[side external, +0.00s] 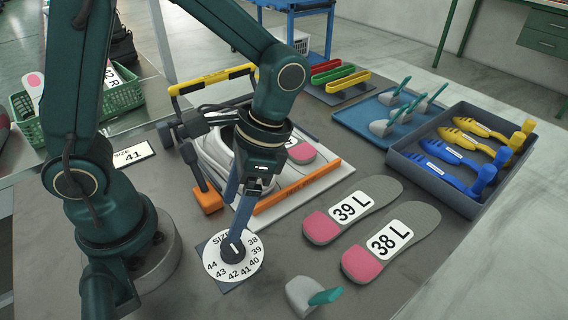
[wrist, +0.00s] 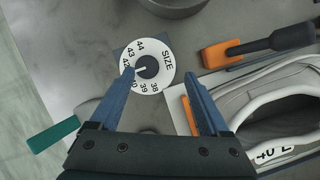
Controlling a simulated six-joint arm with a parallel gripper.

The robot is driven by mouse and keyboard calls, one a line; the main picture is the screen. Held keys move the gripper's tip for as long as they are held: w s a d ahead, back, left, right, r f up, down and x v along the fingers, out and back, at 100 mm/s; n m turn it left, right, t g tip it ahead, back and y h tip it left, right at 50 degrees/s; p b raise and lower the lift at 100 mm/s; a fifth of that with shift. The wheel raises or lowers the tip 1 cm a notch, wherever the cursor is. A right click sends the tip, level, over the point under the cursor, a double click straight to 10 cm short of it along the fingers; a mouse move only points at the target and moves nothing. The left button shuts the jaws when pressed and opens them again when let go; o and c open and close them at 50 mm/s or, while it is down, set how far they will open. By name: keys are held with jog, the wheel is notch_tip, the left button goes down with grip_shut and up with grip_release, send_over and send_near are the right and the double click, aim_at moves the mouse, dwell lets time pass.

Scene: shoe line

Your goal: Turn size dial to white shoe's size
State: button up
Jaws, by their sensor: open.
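The size dial (side external: 215,265) is a white disc on a dark square plate, with SIZE and numbers 38 to 44 around a dark knob (wrist: 149,66). The knob's white mark points left in the wrist view, around 41 or 42; the left finger hides part of the numbers. My gripper (side external: 236,228) is open, its fingers angled down over the dial, which also shows in the wrist view (wrist: 160,83); contact with the knob cannot be told. The white shoe (side external: 222,143) lies behind my gripper, partly hidden; its label (wrist: 272,154) reads 40 L.
A SIZE 41 card (side external: 132,154) lies at left. Insoles 39 L (side external: 350,210) and 38 L (side external: 392,241) lie right of the dial.

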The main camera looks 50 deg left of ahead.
aim_at(232, 244)
jog(key=d+m, duration=0.1)
jog(key=d+m+y, duration=0.1)
jog(key=d+m, duration=0.1)
jog(key=m, duration=0.1)
jog(key=shift+s+f+t+y, duration=0.1)
jog(key=shift+f+t+y, duration=0.2)
jog(key=shift+t, duration=0.1)
jog(key=shift+s+d, duration=0.1)
jog(key=shift+s, duration=0.05)
jog(key=shift+x, duration=2.55)
grip_shut()
